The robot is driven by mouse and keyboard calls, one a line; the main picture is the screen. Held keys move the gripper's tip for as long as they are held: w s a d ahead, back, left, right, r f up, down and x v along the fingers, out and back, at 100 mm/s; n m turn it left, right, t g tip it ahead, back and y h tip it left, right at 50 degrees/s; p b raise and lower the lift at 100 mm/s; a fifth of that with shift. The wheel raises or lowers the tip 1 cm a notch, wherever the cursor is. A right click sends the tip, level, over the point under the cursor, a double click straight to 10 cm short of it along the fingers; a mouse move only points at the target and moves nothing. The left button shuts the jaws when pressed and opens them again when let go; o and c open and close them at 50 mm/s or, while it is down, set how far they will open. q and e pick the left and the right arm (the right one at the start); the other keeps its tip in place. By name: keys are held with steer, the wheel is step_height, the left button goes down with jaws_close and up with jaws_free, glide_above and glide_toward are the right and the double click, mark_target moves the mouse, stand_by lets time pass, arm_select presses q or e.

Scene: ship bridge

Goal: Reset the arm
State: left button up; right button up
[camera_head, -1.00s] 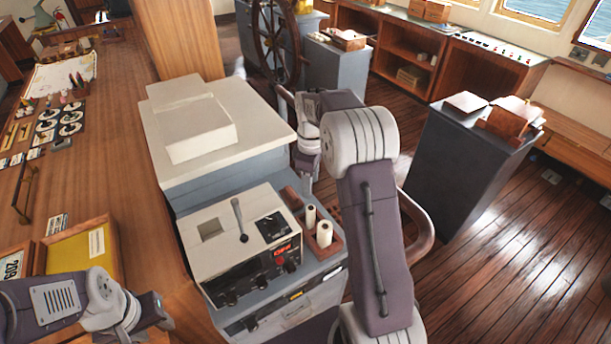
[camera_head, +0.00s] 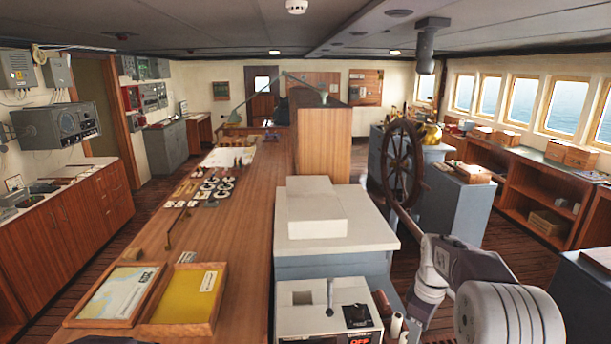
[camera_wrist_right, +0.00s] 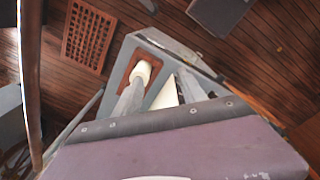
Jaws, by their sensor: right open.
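My right arm (camera_head: 470,275) comes in from the lower right of the head view, bent beside the grey console. In the right wrist view my right gripper (camera_wrist_right: 160,88) is open, its two fingers pointing away above the console's edge. Nothing shows held between them. A pale cylinder (camera_wrist_right: 143,69) in a wooden holder lies beyond the fingers; I cannot tell how far below.
A white-topped cabinet (camera_head: 335,247) and a control box with a lever (camera_head: 310,320) stand left of my right arm. A long wooden counter (camera_head: 225,255) holds framed trays. The ship's wheel (camera_head: 403,165) stands beyond the arm. Wooden floor (camera_wrist_right: 255,60) shows below the right wrist.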

arm_select(q)
step_height(320, 180, down, 10)
steer(key=b, duration=0.9)
steer(key=shift+w, duration=0.35)
arm_select(e)
steer(key=s+a+f+m, duration=0.5)
steer(key=s+f, duration=0.3)
steer(key=s, duration=0.1)
steer(key=s+a+f+m, duration=0.4)
steer(key=s+f, duration=0.4)
steer(key=s, duration=0.1)
steer(key=shift+s+a+m+t, duration=0.2)
steer(key=shift+a+m+t, duration=0.15)
steer(key=shift+m+t, duration=0.05)
